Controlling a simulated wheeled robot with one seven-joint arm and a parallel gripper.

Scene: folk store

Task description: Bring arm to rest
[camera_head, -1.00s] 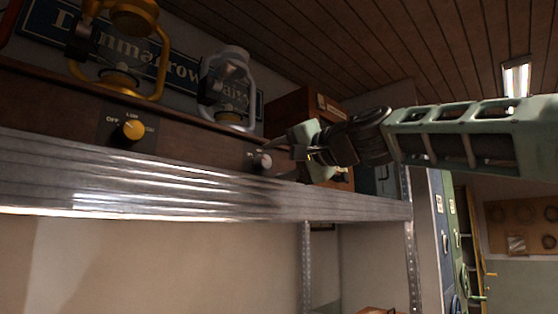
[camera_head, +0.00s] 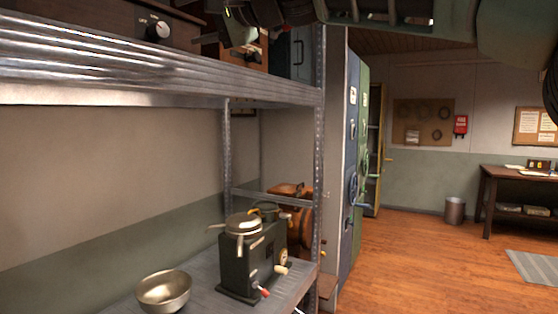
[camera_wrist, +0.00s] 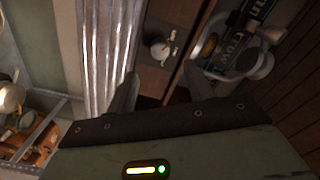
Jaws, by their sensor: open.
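My gripper (camera_wrist: 160,88) is open and empty in the wrist view, its two dark fingers apart. Beyond the fingers is a wooden panel with a silver knob (camera_wrist: 160,49). A pale lantern (camera_wrist: 238,62) stands close to the right finger. In the head view my gripper (camera_head: 238,28) shows only partly at the top edge, before the upper shelf. My arm runs from there along the top to the upper right corner. The silver knob (camera_head: 158,28) also shows there, left of the gripper and apart from it.
The metal upper shelf (camera_head: 150,75) has a ridged front edge. The lower shelf (camera_head: 205,280) bears a metal bowl (camera_head: 164,291) and a dark machine (camera_head: 250,262). A shelf post (camera_head: 319,150) stands right of the gripper. Open wooden floor (camera_head: 420,255) lies to the right.

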